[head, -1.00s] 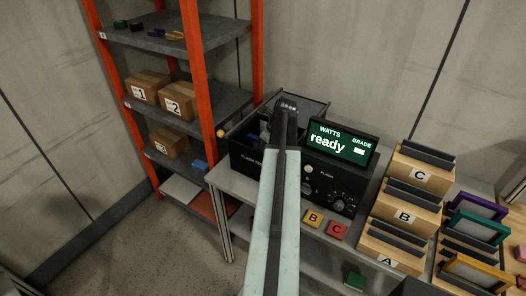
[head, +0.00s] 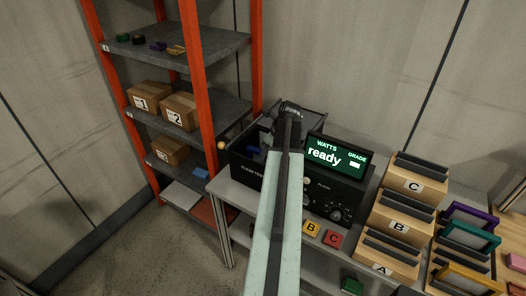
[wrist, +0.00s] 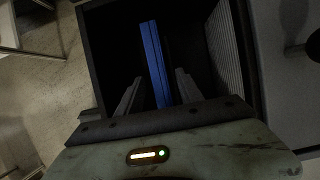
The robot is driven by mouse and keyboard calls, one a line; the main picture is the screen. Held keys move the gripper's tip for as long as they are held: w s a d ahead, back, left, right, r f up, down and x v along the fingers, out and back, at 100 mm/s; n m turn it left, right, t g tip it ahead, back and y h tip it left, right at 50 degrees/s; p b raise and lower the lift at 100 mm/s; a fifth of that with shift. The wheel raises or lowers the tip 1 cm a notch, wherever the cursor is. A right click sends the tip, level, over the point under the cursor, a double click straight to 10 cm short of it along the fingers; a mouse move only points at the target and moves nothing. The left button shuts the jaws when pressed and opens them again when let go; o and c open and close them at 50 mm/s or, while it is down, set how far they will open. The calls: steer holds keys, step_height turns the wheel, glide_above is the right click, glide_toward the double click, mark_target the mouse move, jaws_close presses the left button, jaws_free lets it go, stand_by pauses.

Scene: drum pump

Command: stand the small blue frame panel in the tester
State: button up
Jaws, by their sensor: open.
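The small blue frame panel (wrist: 155,62) shows edge-on in the wrist view, upright inside the dark open bay of the tester (wrist: 108,50). My gripper (wrist: 158,76) is open, with one finger on each side of the panel and a visible gap to each. The panel's lower end is hidden behind my gripper's body. In the head view the tester (head: 345,193) is a black box with a green screen reading "ready". My gripper (head: 289,110) is over its left part, and my arm hides part of the bay.
An orange-post shelf (head: 193,80) with cardboard boxes stands to the left. Stepped wooden racks (head: 409,200) marked A, B and C stand right of the tester. Coloured frames (head: 470,235) stand farther right.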

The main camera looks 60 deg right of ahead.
steer(key=p+v, duration=0.4)
steer(key=v, duration=0.3)
steer(key=shift+p, duration=0.4)
steer(key=shift+f, duration=0.1)
steer(key=w+a+n+g, duration=0.1)
steer(key=w+a+n, duration=0.5)
steer(key=a, duration=0.3)
steer(key=w+a+f+n+g+y, duration=0.1)
steer(key=w+a+n, duration=0.5)
steer(key=a, duration=0.4)
steer(key=w+a+n, duration=0.5)
steer(key=w+a, duration=0.2)
steer(key=a, duration=0.2)
steer(key=w+a+n+g+h, duration=0.1)
steer(key=a+n+g, duration=0.1)
steer(key=a+n, duration=1.7)
steer(key=a, duration=1.1)
steer(key=shift+a+f, duration=0.4)
steer(key=shift+w+d, duration=0.1)
